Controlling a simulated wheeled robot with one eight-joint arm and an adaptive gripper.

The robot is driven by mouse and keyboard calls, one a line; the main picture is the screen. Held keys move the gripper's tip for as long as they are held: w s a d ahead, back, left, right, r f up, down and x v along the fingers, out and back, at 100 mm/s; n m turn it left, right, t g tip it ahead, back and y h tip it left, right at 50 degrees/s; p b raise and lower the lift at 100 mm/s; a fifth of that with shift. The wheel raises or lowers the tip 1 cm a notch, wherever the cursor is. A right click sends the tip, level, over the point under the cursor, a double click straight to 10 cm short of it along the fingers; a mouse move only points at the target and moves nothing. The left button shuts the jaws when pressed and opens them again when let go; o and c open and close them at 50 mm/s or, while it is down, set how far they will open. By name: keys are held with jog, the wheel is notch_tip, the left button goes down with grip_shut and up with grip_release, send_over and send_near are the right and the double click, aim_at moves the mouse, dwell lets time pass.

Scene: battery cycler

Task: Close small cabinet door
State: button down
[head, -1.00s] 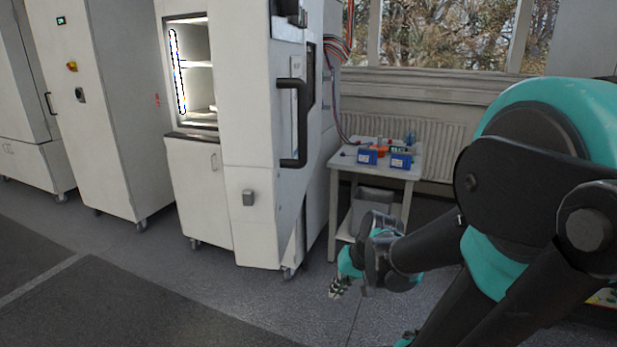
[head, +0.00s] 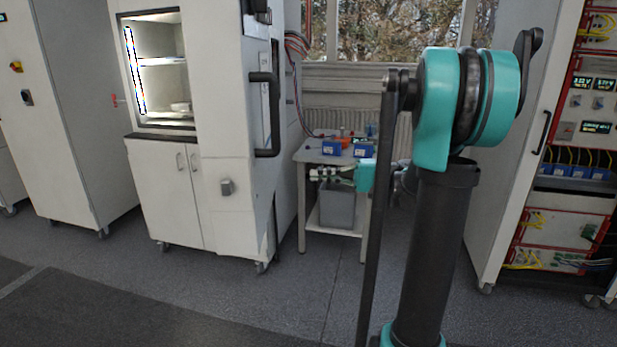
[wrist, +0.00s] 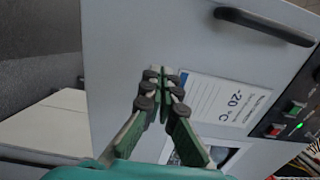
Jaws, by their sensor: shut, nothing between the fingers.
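A white cabinet stands at the left in the head view with its lit upper compartment (head: 160,70) open to view. A pale panel (head: 218,90) with a black handle (head: 265,115) stands at its right side; I cannot tell how far it is swung. In the wrist view a grey-white door panel (wrist: 150,35) carries a black bar handle (wrist: 262,25) and a "-20 °C" label (wrist: 228,100). My gripper (head: 318,173) is shut and empty, pointing left, in front of the side table in the head view. In the wrist view its fingertips (wrist: 160,74) overlap the panel; contact is unclear.
A small table (head: 312,157) with blue boxes (head: 332,147) stands behind my gripper, a grey bin (head: 338,208) below. An equipment rack (head: 565,190) stands at the right. Closed lower doors (head: 165,200) show under the lit compartment. Floor in front (head: 250,310) is clear.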

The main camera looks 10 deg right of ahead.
aim_at(263, 175)
jog(key=a, duration=0.4)
jog(key=w+a, duration=0.1)
jog(key=a, duration=0.7)
jog(key=shift+w+a, duration=0.1)
jog(key=shift+w, duration=0.05)
